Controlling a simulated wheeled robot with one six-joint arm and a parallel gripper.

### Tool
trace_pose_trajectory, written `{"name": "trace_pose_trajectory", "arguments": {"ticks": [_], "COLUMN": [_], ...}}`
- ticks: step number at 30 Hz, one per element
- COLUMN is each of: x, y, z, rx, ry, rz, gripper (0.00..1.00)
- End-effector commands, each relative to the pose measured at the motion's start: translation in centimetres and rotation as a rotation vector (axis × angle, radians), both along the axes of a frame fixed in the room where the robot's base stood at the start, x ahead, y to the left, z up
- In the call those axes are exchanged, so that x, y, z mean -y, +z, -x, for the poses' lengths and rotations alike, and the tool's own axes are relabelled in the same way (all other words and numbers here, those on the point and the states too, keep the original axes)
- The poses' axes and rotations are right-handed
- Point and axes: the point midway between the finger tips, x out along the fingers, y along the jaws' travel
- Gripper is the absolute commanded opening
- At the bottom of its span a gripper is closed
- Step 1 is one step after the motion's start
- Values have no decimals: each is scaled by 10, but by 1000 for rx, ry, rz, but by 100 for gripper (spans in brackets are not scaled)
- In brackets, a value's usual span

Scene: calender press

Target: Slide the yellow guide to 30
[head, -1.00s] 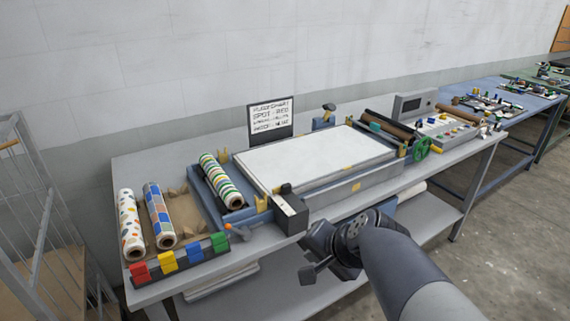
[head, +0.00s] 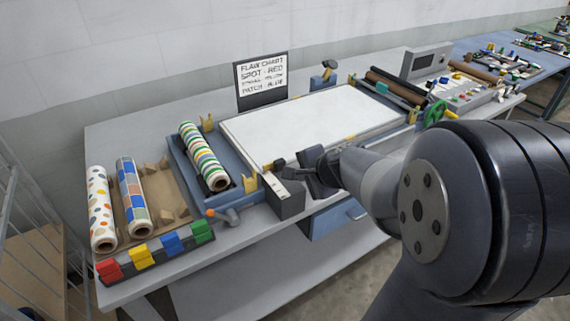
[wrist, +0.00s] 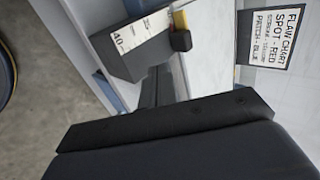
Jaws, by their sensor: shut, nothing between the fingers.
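The yellow guide (wrist: 180,19) shows in the wrist view as a small yellow piece with a black knob (wrist: 181,41). It sits at the edge of a white scale strip (wrist: 143,30) on a dark grey box; "40" is readable at the strip's far left end. The scale box (head: 287,202) stands at the table's front edge in the head view, where the guide is hard to make out. My gripper (wrist: 160,74) is shut and empty, its fingers close to the box and below the knob in the wrist view. I cannot tell whether they touch.
A white flat bed (head: 300,125) lies behind the box. A striped roll (head: 203,157) in its cradle and yellow brackets stand to the left. An orange-tipped handle (head: 224,214) and coloured blocks (head: 171,243) lie along the front. A flaw chart (head: 262,78) stands behind.

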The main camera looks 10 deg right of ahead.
Motion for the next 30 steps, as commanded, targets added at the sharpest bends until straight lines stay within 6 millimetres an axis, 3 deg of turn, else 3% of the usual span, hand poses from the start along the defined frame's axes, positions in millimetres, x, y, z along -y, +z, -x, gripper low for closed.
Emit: {"name": "trace_pose_trajectory", "arguments": {"ticks": [6, 15, 30], "x": [-10, -19, -21], "y": [-26, -22, -23], "z": [-26, -56, -62], "rx": [-4, -2, -1], "ry": [2, 1, 1], "rz": [-1, 1, 0], "gripper": [0, 0, 0]}}
